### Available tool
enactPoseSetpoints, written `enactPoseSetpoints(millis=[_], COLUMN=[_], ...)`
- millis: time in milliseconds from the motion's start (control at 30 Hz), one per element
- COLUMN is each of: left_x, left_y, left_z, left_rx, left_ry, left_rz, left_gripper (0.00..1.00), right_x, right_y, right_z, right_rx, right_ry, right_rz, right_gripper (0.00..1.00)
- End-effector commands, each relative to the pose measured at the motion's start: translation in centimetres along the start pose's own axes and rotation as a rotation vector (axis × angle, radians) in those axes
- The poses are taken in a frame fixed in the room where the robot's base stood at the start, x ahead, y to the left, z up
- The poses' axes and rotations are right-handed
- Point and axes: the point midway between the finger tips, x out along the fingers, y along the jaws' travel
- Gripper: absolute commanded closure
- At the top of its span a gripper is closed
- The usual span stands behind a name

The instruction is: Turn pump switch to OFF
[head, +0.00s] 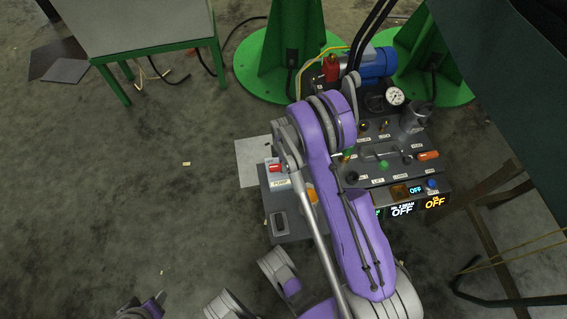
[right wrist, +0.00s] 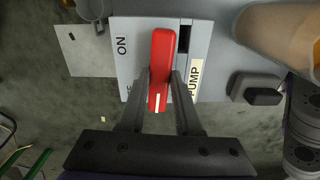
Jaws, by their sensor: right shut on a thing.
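The pump switch is a red lever (right wrist: 162,55) on a light grey plate (right wrist: 130,65), with a white mark at its lower end in the right wrist view. An "ON" label stands to its upper left. A second label lower left is mostly hidden by a finger. A "PUMP" label is at its right. My right gripper (right wrist: 161,82) is shut on the lever, one finger on each side. In the head view the red switch (head: 275,168) shows above its "PUMP" label, left of my purple arm.
The machine's panel (head: 375,175) with knobs, a gauge (head: 396,96) and lit "OFF" displays (head: 403,210) is right of my right arm. A blue motor (head: 376,67) and green stands (head: 268,65) are behind. Bare floor lies left.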

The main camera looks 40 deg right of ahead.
Motion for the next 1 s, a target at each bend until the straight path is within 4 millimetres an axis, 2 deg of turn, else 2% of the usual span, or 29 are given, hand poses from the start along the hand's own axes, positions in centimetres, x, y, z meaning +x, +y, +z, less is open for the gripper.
enactPoseSetpoints(millis=[300,700,733,900,1000], left_x=[-0.06,-0.06,-0.06,-0.06,-0.06], left_y=[0.00,0.00,0.00,0.00,0.00], left_z=[-0.01,-0.01,-0.01,-0.01,-0.01], left_rx=[0.000,0.000,0.000,0.000,0.000], left_ry=[0.000,0.000,0.000,0.000,0.000], left_rz=[0.000,0.000,0.000,0.000,0.000], left_gripper=[0.50,0.50,0.50,0.50,0.50], right_x=[-0.03,-0.03,-0.03,-0.02,-0.01], right_y=[0.06,0.06,0.06,0.04,0.03], right_z=[-0.03,-0.02,-0.02,-0.01,-0.01], right_rx=[-0.072,-0.078,-0.078,-0.077,-0.077], right_ry=[0.001,0.001,0.000,0.000,0.000], right_rz=[0.002,0.002,0.002,0.001,0.001], right_gripper=[1.00,1.00,0.66,0.38,0.38])
